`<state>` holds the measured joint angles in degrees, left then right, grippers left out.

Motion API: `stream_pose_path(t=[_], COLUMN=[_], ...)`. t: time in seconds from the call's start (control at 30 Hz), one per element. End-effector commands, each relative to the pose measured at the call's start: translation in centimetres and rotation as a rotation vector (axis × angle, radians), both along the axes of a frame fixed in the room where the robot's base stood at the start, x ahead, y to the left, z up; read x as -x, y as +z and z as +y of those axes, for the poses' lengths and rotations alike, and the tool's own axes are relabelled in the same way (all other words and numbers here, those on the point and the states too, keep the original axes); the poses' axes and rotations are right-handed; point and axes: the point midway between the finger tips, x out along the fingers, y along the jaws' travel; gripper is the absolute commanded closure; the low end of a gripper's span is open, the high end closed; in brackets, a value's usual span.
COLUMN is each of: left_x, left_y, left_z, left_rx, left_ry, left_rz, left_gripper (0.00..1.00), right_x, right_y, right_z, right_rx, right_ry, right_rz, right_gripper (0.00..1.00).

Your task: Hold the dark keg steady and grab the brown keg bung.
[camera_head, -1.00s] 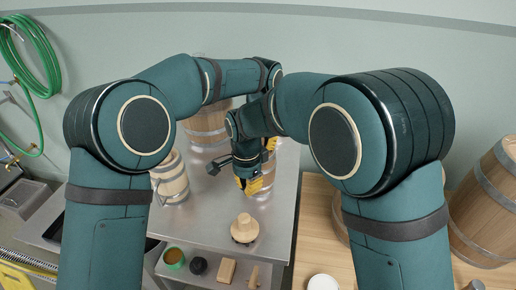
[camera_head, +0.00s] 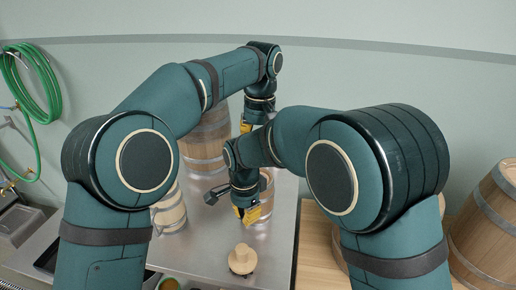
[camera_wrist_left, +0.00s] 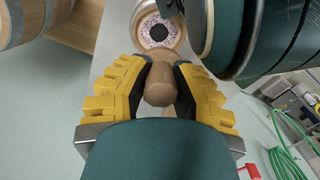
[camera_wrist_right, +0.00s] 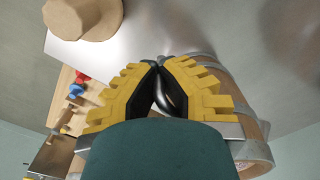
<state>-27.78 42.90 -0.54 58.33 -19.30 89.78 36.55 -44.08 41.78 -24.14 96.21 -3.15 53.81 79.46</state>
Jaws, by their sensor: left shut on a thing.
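My left gripper (camera_wrist_left: 160,80) is shut on a brown, rounded wooden bung (camera_wrist_left: 159,88), held between its yellow fingers; in the head view its fingertips (camera_head: 246,125) show above the table, with the bung hard to see. Below it in the left wrist view is a keg top with a dark round hole (camera_wrist_left: 159,32), apart from the bung. My right gripper (camera_head: 251,213) is low beside the dark keg (camera_head: 267,186), which it partly hides. In the right wrist view its fingertips (camera_wrist_right: 157,65) close around a glossy black piece beside the hooped keg wall (camera_wrist_right: 243,112).
A steel table (camera_head: 215,245) carries a wooden mallet-like piece (camera_head: 242,260) in front, a larger barrel (camera_head: 204,145) behind and a pale small keg (camera_head: 169,212) at left. A big barrel (camera_head: 487,225) stands far right. Green hose (camera_head: 32,85) hangs on the left wall.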

Motion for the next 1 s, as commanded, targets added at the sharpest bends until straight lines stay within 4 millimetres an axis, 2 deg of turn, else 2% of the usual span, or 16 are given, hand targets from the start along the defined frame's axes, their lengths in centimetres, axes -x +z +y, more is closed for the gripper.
stream_pose_path(t=[0.13,0.17,0.2,0.27,0.57,0.67,1.0], left_x=[0.0,0.0,0.0,0.0,0.0,0.0,0.0], left_y=[0.0,0.0,0.0,0.0,0.0,0.0,0.0], left_z=[0.0,0.0,0.0,0.0,0.0,0.0,0.0], left_rx=[0.000,0.000,0.000,0.000,0.000,0.000,0.000], left_ry=[0.000,0.000,0.000,0.000,0.000,0.000,0.000], left_rz=[0.000,0.000,0.000,0.000,0.000,0.000,0.000], left_gripper=[0.96,0.96,0.96,0.96,0.96,0.96,0.96], right_x=[0.0,0.0,0.0,0.0,0.0,0.0,-0.1], right_y=[0.0,0.0,0.0,0.0,0.0,0.6,5.8], right_z=[0.0,0.0,0.0,0.0,0.0,0.0,0.1], right_rx=[0.001,0.001,0.001,0.001,0.000,-0.001,-0.002], right_ry=[-0.001,-0.001,-0.001,-0.001,0.000,0.000,0.000], right_rz=[0.001,0.001,0.001,0.001,0.000,-0.001,-0.002], right_gripper=[1.00,0.94,0.80,0.61,0.61,0.61,0.61])
